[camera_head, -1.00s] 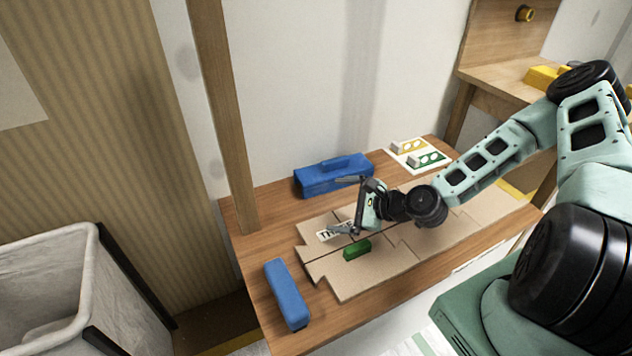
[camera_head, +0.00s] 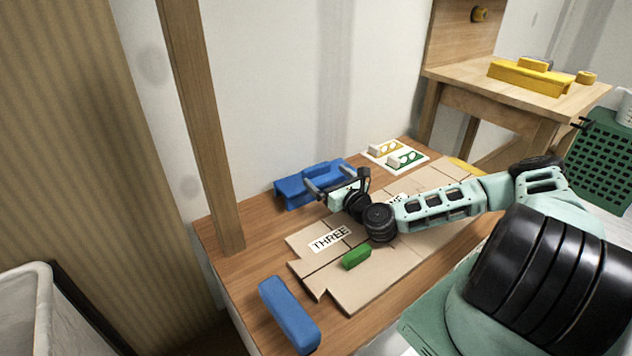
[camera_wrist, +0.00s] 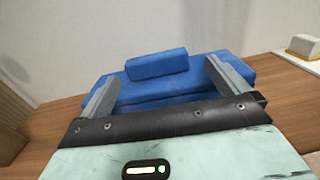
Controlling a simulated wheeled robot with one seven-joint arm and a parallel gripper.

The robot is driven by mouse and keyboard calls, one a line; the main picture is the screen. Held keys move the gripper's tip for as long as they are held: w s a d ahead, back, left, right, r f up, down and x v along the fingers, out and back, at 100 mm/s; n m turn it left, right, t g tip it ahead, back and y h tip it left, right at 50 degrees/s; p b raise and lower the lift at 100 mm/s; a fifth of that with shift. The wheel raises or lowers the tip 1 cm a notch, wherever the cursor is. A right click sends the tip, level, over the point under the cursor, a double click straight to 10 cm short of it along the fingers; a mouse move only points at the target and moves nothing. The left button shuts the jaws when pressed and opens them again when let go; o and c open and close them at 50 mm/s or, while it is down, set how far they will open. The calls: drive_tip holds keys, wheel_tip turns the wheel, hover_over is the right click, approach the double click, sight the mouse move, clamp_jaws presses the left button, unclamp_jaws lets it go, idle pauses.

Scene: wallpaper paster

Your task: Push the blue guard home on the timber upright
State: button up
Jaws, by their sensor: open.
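A blue guard with a raised grip block (camera_head: 294,192) lies on the wooden bench by the back wall. It also shows in the wrist view (camera_wrist: 157,66). My gripper (camera_head: 322,178) is open, with its fingers pointing at the blue piece. In the wrist view the fingers stand to either side of the raised block, with gaps; I cannot tell whether they touch the guard. The timber upright (camera_head: 203,135) rises from the bench's left back corner, apart from the guard. A second blue bar (camera_head: 290,315) lies at the bench's front left.
Brown boards with a "THREE" label (camera_head: 330,239) and a green block (camera_head: 356,257) cover the bench's middle. A white card (camera_head: 396,156) with yellow and green pieces lies at the back right. A grey-white bin (camera_head: 30,315) stands at lower left. A higher table (camera_head: 480,95) holds yellow pieces.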

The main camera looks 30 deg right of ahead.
sight(319, 171)
drive_tip(key=shift+w+a+r+b, duration=0.15)
drive_tip(key=shift+w+b, duration=0.35)
drive_tip(key=shift+w, duration=2.2)
drive_tip(key=c, duration=0.9)
